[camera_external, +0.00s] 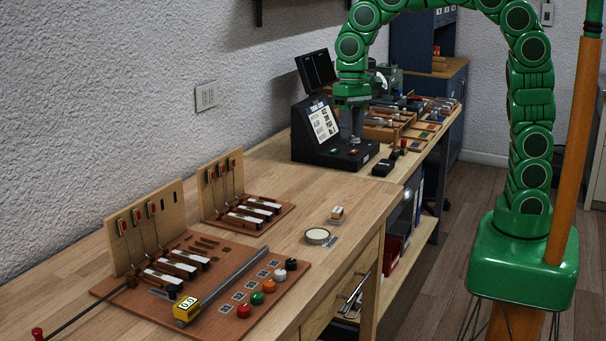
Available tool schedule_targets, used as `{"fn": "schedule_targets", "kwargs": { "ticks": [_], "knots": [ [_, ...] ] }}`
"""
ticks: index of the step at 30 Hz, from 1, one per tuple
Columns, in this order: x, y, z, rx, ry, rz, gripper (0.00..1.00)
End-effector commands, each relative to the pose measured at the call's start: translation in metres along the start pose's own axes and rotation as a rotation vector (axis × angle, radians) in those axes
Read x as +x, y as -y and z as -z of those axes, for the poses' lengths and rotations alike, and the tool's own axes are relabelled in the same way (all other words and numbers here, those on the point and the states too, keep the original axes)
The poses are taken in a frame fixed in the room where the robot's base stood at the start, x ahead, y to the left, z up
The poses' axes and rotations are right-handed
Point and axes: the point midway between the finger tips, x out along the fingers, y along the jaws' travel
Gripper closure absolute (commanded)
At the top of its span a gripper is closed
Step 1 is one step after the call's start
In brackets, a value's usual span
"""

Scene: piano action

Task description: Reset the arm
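My green arm rises from its base at the right, arches past the top edge of the picture and comes down over the black console (345,155) at the far end of the bench. My gripper (356,136) hangs downward, small and dark, just in front of the console's label panel and close above its base. Its fingers are too small and dark to tell apart. I cannot tell whether it touches the console or holds anything.
The wooden bench (290,182) carries two piano-action boards, a near one (140,303) and a far one (262,228). A yellow gauge (186,309), coloured knobs (257,298), a round tin (317,236) and a small block (337,212) also lie there. Tool trays (425,125) stand beyond the console.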

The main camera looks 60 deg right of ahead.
Motion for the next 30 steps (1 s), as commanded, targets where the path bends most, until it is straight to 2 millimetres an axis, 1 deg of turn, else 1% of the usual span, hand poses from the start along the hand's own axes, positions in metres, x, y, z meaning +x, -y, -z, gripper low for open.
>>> {"fn": "schedule_targets", "kwargs": {
  "ticks": [1, 3, 5, 12, 18, 22, 30],
  "knots": [
    [-0.003, -0.015, -0.006, -0.005, 0.000, -0.003, 0.62],
    [-0.004, -0.033, -0.014, -0.019, 0.001, -0.013, 0.62],
    [-0.006, -0.049, -0.021, -0.031, -0.001, -0.018, 0.62],
    [-0.006, -0.109, -0.056, -0.085, 0.005, -0.051, 0.62],
    [-0.001, -0.155, -0.089, -0.135, 0.015, -0.077, 0.62],
    [0.004, -0.182, -0.112, -0.171, 0.020, -0.091, 0.62],
    [0.022, -0.233, -0.162, -0.250, 0.046, -0.121, 0.62]
  ]
}}
